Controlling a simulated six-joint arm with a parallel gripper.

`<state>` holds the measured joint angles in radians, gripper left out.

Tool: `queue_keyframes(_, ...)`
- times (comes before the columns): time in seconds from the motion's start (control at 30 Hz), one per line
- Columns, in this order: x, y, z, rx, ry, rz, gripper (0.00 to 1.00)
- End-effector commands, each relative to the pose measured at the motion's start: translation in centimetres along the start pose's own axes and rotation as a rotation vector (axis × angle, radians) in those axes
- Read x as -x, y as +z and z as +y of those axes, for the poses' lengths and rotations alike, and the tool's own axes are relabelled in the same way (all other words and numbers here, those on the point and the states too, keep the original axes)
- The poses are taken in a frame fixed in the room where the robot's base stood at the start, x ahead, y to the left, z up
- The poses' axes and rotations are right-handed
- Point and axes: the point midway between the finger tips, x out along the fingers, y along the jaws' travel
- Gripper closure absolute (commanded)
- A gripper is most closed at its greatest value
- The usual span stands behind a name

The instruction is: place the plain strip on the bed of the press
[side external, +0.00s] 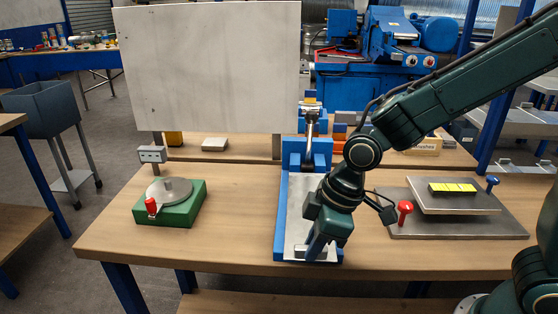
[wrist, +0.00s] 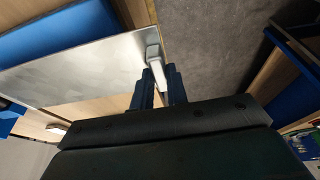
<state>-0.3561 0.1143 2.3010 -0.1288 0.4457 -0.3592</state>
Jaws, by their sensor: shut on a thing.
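The press (side external: 307,150) is blue, with an upright lever and a long silver bed (side external: 297,205) reaching to the table's front edge. In the wrist view the silver plate (wrist: 90,70) fills the upper left. My gripper (side external: 318,250) is low over the bed's front end, fingers pointing down. In the wrist view my gripper (wrist: 163,88) is shut on a pale grey piece (wrist: 154,52) at the plate's corner. I cannot tell whether this is the plain strip or a handle joined to the plate. My wrist hides part of the bed.
A green block with a grey disc and red knob (side external: 170,205) stands left. A grey plate stack (side external: 455,200) with a yellow-and-black strip (side external: 452,187) and red and blue knobs stands right. A large pale panel (side external: 212,65) rises behind. Table between green block and press is clear.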

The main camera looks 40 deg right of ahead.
Motion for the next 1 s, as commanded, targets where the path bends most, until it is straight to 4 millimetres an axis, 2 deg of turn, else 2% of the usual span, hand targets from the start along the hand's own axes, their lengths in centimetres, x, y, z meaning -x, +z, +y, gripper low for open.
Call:
queue_keyframes(0.27, -0.6, 0.2, 0.0, 0.0, 0.0, 0.0, 1.0)
queue_keyframes(0.63, -3.8, 1.2, 0.0, 0.0, 0.001, 0.0, 1.0)
queue_keyframes(1.0, -4.1, 1.2, 0.0, 0.0, 0.002, 0.001, 1.0)
